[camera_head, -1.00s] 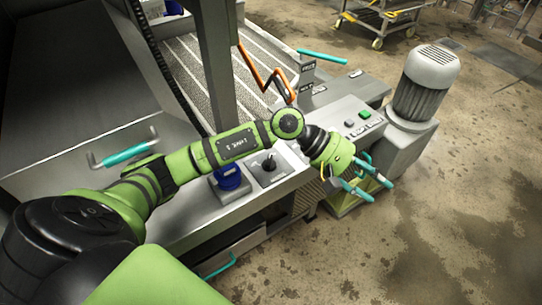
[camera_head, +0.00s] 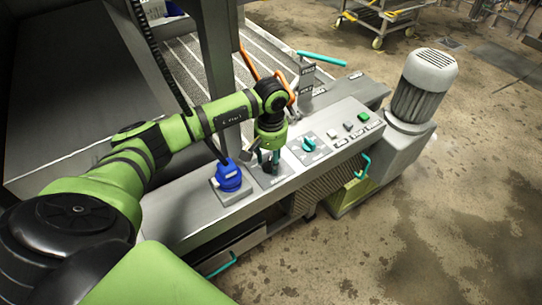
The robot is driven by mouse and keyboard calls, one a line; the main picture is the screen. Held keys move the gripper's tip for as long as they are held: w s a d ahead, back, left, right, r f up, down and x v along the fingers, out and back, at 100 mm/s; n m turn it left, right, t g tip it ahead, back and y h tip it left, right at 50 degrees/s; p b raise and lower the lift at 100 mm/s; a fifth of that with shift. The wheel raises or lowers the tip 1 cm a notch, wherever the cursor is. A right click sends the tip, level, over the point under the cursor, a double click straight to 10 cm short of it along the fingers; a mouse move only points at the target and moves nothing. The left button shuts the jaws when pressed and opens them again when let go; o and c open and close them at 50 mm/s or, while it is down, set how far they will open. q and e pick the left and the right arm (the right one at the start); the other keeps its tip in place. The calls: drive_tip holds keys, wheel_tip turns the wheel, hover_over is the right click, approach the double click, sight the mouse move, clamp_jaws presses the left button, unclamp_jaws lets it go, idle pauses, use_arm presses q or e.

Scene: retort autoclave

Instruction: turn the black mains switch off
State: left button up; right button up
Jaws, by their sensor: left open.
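The black mains switch (camera_head: 268,168) sits on a grey plate on the sloping control panel (camera_head: 234,213), between a blue rotary knob (camera_head: 228,178) and a teal knob (camera_head: 308,144). My left gripper (camera_head: 268,158) points down right over the switch. It is open, with its fingertips close to the switch and partly hiding it. I cannot tell whether the fingers touch it or which way its handle is turned. My right gripper is not in view.
Grey and green push buttons (camera_head: 363,115) line the panel's right part. A grey motor (camera_head: 423,85) stands beyond its right end. An orange bent handle (camera_head: 288,90) and a teal lever (camera_head: 321,57) rise behind. The floor at right is clear.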

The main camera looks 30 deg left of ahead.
use_arm(q)
drive_tip(key=shift+f, duration=0.3)
clamp_jaws()
